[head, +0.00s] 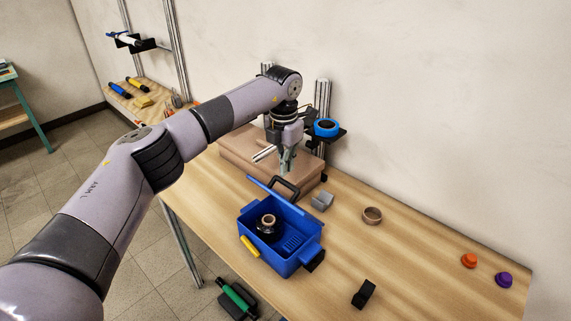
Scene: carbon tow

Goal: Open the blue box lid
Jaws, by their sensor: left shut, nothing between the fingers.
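The blue box (284,258) stands on the wooden table with its top open. A dark spool with a brown core (267,224) sits inside it. The blue lid (276,195) is raised along the far side of the box, seen nearly edge-on, with a black handle (287,184) at it. A yellow latch (250,246) is on the box's near left side. My left gripper (286,168) is shut and empty, pointing down just behind the raised lid; whether it touches the lid I cannot tell. My right gripper is not in view.
A brown block (240,162) lies behind the box. A grey block (322,201), a brown ring (372,215), a black piece (363,294), an orange cap (469,260) and a purple cap (504,279) are to the right. The table between them is clear.

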